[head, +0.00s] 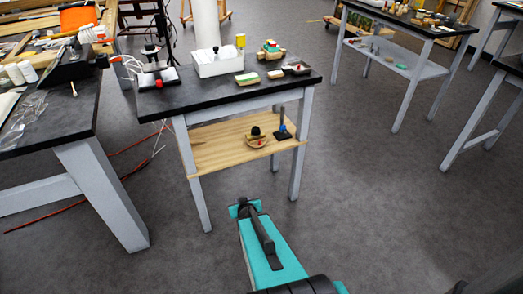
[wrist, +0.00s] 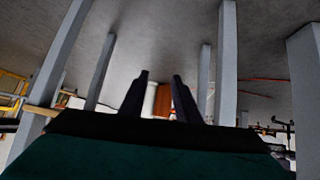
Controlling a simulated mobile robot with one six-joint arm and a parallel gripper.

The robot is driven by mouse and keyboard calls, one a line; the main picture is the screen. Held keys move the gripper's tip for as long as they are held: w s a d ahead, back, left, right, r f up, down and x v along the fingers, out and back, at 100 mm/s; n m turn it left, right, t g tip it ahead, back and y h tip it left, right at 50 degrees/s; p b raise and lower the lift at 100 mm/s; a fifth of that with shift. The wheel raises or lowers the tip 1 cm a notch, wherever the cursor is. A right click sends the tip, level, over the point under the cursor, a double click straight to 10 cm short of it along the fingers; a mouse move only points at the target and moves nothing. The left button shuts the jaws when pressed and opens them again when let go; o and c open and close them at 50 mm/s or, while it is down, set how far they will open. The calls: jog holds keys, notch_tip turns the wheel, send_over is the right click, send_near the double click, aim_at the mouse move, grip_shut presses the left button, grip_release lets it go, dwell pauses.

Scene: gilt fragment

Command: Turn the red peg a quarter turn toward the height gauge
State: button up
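No red peg can be made out for certain. A small red thing (head: 159,84) sits near the front left edge of the middle table's top. A blue base with a dark upright post (head: 283,126) stands on that table's lower wooden shelf; it may be the height gauge, but it is too small to be sure. My gripper (head: 244,207) is low over the floor in front of the table, apart from all these. In the wrist view my gripper (wrist: 161,76) shows two dark fingers spread apart with nothing between them.
The middle table (head: 189,109) carries a white bin (head: 222,67), a yellow can (head: 240,41) and small blocks. A dish with a dark ball (head: 256,138) is on its wooden shelf (head: 215,150). A cluttered table (head: 60,120) stands left.

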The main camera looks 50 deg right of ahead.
jog(key=d+r+t+h+b, duration=0.2)
jog(key=d+r+t, duration=0.1)
jog(key=d+r, duration=0.4)
jog(key=t+h+b, duration=0.2)
jog(key=t+b, duration=0.1)
jog(key=t, duration=0.1)
send_near(260, 142)
jog(key=v, duration=0.6)
jog(key=shift+d+f, duration=0.1)
jog(key=shift+d, duration=0.05)
jog(key=shift+b+x, duration=0.8)
jog(key=shift+x, duration=6.1)
grip_shut()
